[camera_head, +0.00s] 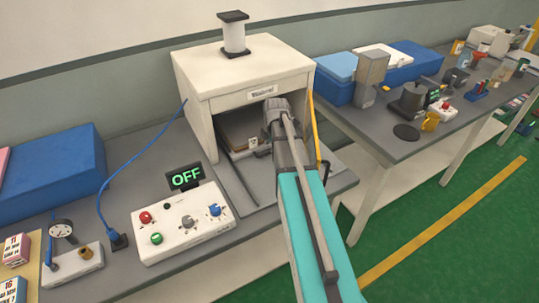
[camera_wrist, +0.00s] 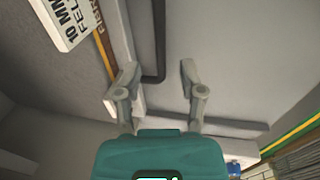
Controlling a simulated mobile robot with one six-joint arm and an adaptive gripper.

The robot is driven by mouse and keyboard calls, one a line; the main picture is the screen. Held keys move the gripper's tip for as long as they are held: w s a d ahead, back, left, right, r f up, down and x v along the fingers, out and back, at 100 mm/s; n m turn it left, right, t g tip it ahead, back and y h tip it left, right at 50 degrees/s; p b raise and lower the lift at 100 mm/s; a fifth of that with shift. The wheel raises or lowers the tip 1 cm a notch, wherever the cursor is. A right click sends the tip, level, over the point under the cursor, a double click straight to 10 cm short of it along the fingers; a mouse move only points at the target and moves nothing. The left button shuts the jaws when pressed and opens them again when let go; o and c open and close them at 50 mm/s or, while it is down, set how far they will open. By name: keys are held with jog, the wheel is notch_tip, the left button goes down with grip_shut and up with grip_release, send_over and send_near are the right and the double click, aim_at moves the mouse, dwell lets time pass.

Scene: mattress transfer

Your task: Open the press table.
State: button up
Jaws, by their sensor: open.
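The press (camera_head: 245,85) is a white box-shaped frame with an open front, standing on the grey bench. Its table is inside the opening, and a flat stack with a small label (camera_head: 252,142) shows there, partly hidden by my arm. My gripper (camera_wrist: 160,78) is at the press front; in the wrist view its two fingers are spread with a gap between them. A dark bent bar (camera_wrist: 160,45) lies just beyond and between the fingertips; I cannot tell whether they touch it. A white label reading "10 MM FEL" (camera_wrist: 68,20) is at upper left there. In the head view the fingertips are hidden.
A control box (camera_head: 183,222) with coloured buttons and an OFF display (camera_head: 186,177) stands left of the press. A blue cable (camera_head: 140,150) runs beside it. A second bench (camera_head: 375,125) with blue bins and tools is at the right. Green floor is free at lower right.

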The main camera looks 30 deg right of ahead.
aim_at(270, 153)
jog(key=shift+w+f+b, duration=0.15)
jog(key=shift+f+b, duration=0.5)
jog(key=shift+f, duration=0.15)
jog(key=shift+w+f+b, duration=0.15)
jog(key=shift+f+b, duration=0.5)
jog(key=shift+f, duration=0.1)
grip_shut()
